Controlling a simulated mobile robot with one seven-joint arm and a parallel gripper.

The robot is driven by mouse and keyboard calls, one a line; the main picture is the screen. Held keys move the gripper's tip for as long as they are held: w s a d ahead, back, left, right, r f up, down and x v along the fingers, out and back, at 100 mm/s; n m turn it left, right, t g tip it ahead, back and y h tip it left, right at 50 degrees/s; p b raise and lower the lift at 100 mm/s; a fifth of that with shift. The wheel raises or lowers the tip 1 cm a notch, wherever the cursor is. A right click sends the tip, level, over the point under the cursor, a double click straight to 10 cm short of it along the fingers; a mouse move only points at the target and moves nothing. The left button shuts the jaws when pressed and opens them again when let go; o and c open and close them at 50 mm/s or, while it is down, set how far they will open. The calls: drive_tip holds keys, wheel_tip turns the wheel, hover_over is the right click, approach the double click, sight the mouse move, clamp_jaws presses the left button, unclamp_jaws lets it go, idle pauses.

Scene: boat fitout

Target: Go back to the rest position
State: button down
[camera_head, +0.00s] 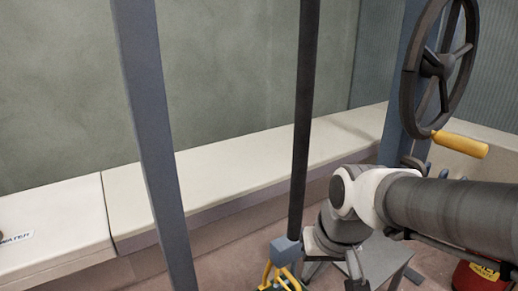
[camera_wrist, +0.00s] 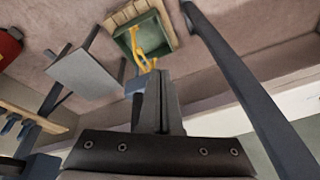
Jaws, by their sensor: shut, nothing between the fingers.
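My gripper (camera_wrist: 165,85) shows in the wrist view with its two dark fingers together and nothing between them. It points over the floor, and its tips overlap the view of a yellow object (camera_wrist: 148,45) in a green tray. In the head view my arm reaches in from the right and bends down at the wrist. The gripper's fingers are hard to make out there, near the lower edge.
A blue-grey post (camera_head: 155,140) and a dark pole (camera_head: 304,110) stand upright in front of a pale bench (camera_head: 240,165). A dark handwheel (camera_head: 438,65) with a yellow handle (camera_head: 461,144) is close above my arm. A grey plate (camera_wrist: 93,65) and red container (camera_head: 480,277) are low down.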

drive_tip(key=s+d+r+t+h, duration=0.1)
drive_tip(key=s+d+r+t, duration=0.1)
drive_tip(key=s+d+r, duration=0.4)
wheel_tip(320, 180, up, 18)
drive_tip(key=s+a+p, duration=0.1)
drive_tip(key=p, duration=1.7)
drive_tip(key=shift+a+m+p, duration=0.25)
drive_tip(key=shift+m+p, duration=0.05)
